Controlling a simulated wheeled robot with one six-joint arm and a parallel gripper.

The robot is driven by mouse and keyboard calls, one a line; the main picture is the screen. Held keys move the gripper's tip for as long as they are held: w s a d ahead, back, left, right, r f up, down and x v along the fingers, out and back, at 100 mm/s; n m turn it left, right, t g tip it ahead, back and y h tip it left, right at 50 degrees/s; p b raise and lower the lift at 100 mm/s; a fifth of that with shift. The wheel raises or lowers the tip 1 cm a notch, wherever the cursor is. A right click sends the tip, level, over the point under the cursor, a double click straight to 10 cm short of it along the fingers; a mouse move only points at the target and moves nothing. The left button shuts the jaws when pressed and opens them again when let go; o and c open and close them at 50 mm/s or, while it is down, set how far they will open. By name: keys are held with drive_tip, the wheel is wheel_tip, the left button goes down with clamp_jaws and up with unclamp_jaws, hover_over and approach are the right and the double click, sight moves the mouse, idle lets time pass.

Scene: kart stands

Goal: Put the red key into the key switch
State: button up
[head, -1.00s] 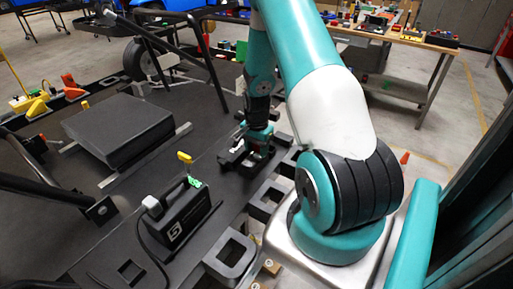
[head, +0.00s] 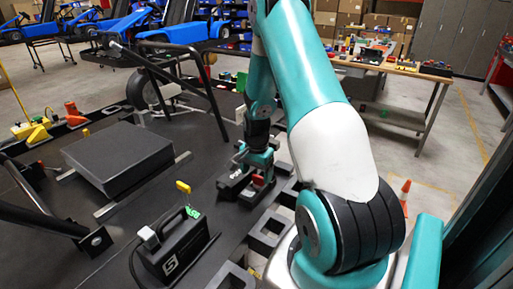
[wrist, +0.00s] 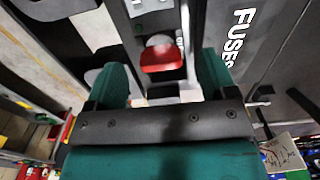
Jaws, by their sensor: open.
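The red key (wrist: 161,58) shows in the wrist view as a red grip between my gripper's two teal fingers. My gripper (wrist: 163,70) is open, with a finger on each side of the red grip and gaps visible on both sides. In the head view my gripper (head: 258,163) is low over a black holder (head: 232,188) on the dark deck, and a small red patch (head: 258,181) shows just below it. I cannot make out the key switch for certain in either view.
A black padded block (head: 118,155) lies farther left. A panel lettered FUSES (wrist: 238,35) is close to my right finger. A workbench (head: 400,70) stands behind.

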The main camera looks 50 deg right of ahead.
sight(257, 185)
wheel_tip(257, 185, up, 14)
drive_tip(key=b, duration=0.1)
drive_tip(key=shift+r+b, duration=0.15)
drive_tip(key=shift+b, duration=0.25)
drive_tip(key=s+a+r+n+y, duration=0.15)
drive_tip(key=a+n, duration=0.25)
drive_tip(key=a, duration=0.4)
drive_tip(key=a+r+n+t, duration=0.1)
drive_tip(key=a+r+n, duration=0.2)
drive_tip(key=a+n, duration=0.35)
drive_tip(key=a+r+n+y, duration=0.1)
drive_tip(key=a+r+n, duration=0.15)
drive_tip(key=a, duration=0.75)
drive_tip(key=s+a+r+n+g+y, duration=0.1)
drive_tip(key=s+a+r+n, duration=0.1)
drive_tip(key=s+a+n, duration=0.9)
drive_tip(key=s+a, duration=0.2)
drive_tip(key=shift+s+a+r+y, duration=0.2)
drive_tip(key=shift+s+a+y, duration=0.15)
drive_tip(key=shift+s+a, duration=0.05)
drive_tip(key=shift+d, duration=0.1)
